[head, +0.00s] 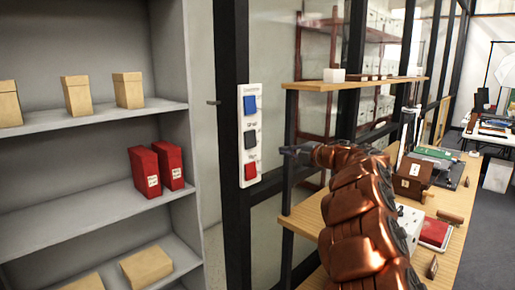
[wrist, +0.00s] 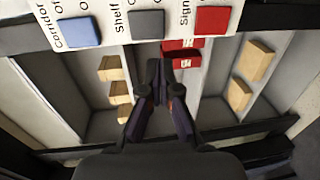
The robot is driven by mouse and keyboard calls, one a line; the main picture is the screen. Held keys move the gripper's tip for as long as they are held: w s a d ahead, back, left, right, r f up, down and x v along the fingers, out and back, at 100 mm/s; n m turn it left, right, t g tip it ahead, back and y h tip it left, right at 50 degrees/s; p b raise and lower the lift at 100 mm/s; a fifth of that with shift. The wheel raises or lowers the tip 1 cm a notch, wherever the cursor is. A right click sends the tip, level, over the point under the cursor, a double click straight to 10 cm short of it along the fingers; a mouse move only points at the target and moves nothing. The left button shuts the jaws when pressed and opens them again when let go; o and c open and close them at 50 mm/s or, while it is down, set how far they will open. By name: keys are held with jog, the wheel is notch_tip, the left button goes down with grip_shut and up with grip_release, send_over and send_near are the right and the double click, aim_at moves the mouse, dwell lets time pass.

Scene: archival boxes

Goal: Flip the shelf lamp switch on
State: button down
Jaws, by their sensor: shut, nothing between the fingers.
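A white switch panel (head: 242,150) is fixed to a dark upright post. It carries a blue switch (head: 250,105) on top, a dark grey switch (head: 250,139) in the middle and a red switch (head: 250,171) below. In the wrist view the grey switch (wrist: 146,24) is labelled "Shelf", the blue one (wrist: 78,32) "Corridor", and the red one's label starts "Sign". My gripper (head: 286,150) is shut and empty, to the right of the panel at about the grey switch's height. In the wrist view its fingertips (wrist: 159,68) appear just below the grey switch, apparently apart from it. I cannot tell the switch positions.
Grey shelves (head: 95,120) at the left hold tan boxes and red boxes (head: 170,165). A wooden shelf board (head: 350,84) runs above my arm. A wooden bench (head: 310,215) with a brown box (head: 412,178) lies at the right. Open floor shows far right.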

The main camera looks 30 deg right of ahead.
jog(key=p, duration=0.2)
send_near(253, 146)
jog(key=shift+a+r+p+x, duration=0.1)
jog(key=shift+p+x, duration=0.75)
jog(key=shift+x, duration=0.8)
jog(key=shift+a+r+p+x, duration=0.15)
jog(key=shift+p+x, duration=0.65)
jog(key=shift+x, duration=0.8)
jog(key=shift+w+f, duration=0.1)
jog(key=shift+w, duration=0.2)
jog(key=shift+w+f+b, duration=0.15)
jog(key=shift+f+b, duration=0.05)
jog(key=shift+b, duration=0.3)
